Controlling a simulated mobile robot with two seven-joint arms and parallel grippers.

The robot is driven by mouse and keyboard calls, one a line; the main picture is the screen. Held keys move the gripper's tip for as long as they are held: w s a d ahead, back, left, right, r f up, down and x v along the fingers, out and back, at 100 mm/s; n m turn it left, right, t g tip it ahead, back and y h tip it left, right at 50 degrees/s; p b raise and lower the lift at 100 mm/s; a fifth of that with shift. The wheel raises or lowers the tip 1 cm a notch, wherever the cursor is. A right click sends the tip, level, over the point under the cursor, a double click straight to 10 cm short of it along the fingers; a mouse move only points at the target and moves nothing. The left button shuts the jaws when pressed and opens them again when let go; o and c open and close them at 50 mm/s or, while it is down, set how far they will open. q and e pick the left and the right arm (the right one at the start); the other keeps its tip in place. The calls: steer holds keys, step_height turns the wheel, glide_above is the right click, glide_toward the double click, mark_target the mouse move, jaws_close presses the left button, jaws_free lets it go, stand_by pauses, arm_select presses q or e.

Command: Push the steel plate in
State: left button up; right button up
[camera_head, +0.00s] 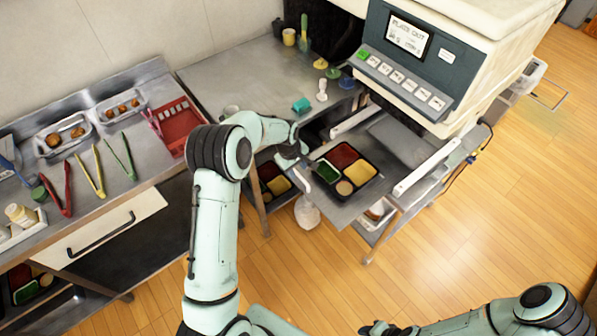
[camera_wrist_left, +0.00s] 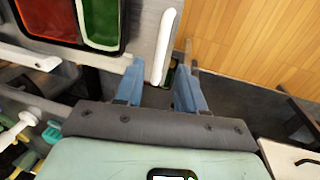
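The steel plate (camera_head: 346,212) sticks out from the machine (camera_head: 419,65), between two white rails. A black bento tray (camera_head: 345,199) with red, green, yellow and tan fillings lies on it. My left gripper (camera_head: 296,162) is at the plate's left outer edge, beside the tray. In the left wrist view, the gripper (camera_wrist_left: 158,85) has its two blue fingers apart. A white bar (camera_wrist_left: 163,45) on the plate (camera_wrist_left: 141,28) appears between them; contact cannot be told. My right gripper (camera_head: 385,329) shows only partly at the bottom edge, its fingers unclear.
The machine's screen (camera_head: 408,36) reads "PLATE OUT" above a row of buttons. A steel counter (camera_head: 245,75) with cups stands behind. Tongs and small trays lie on the left counter (camera_head: 85,205). Open wooden floor (camera_head: 480,220) is at the right.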

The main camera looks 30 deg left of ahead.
mark_target(299, 175)
arm_select(q)
steer(key=shift+w+d+f, duration=0.1)
steer(key=shift+w+f, duration=0.1)
steer(key=shift+f, duration=0.65)
steer(key=shift+w+d+f, duration=0.1)
steer(key=shift+w+f, duration=0.05)
steer(key=shift+f, duration=0.7)
steer(key=shift+a, duration=0.1)
jaws_close()
